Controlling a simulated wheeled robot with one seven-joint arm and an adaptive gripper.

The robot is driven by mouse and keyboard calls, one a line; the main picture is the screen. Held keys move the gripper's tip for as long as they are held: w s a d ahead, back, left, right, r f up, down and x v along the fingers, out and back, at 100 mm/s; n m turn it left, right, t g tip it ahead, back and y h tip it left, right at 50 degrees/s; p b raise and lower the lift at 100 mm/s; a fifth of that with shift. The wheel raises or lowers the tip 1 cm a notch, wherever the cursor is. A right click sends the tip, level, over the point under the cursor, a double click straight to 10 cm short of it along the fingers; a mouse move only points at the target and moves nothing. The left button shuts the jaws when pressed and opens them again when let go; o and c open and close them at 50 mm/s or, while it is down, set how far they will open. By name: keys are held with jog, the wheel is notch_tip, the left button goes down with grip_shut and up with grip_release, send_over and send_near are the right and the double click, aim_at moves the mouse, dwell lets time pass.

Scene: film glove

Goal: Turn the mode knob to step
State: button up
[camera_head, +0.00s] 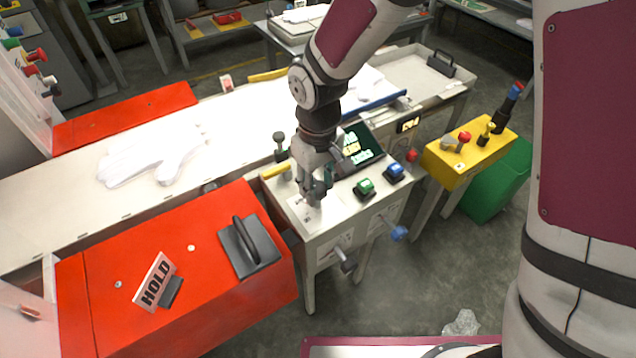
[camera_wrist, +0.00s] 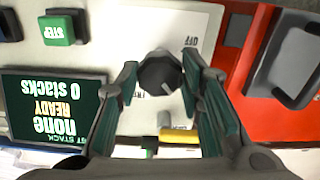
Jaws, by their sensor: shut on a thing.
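The mode knob (camera_wrist: 158,74) is a dark round knob on a white label plate (camera_wrist: 190,20) in the wrist view. An upside-down OFF mark shows beside it; the other marks are partly covered. A light pointer line shows on the knob, but I cannot tell its setting. My gripper (camera_wrist: 161,75) has a finger on each side of the knob and is shut on it. In the head view my gripper (camera_head: 316,192) points down at the console (camera_head: 330,225) and hides the knob.
A green STEP button (camera_head: 364,187), a blue button (camera_head: 394,172) and a lit screen (camera_head: 361,147) reading READY, none and 0 stacks are close by. A red cabinet (camera_head: 205,285) with a HOLD sign stands at left. A yellow box (camera_head: 462,160) stands at right.

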aim_at(318, 187)
dwell(0.5)
jog(key=o, duration=1.1)
jog(key=shift+o, duration=0.2)
notch_tip(318, 187, up, 12)
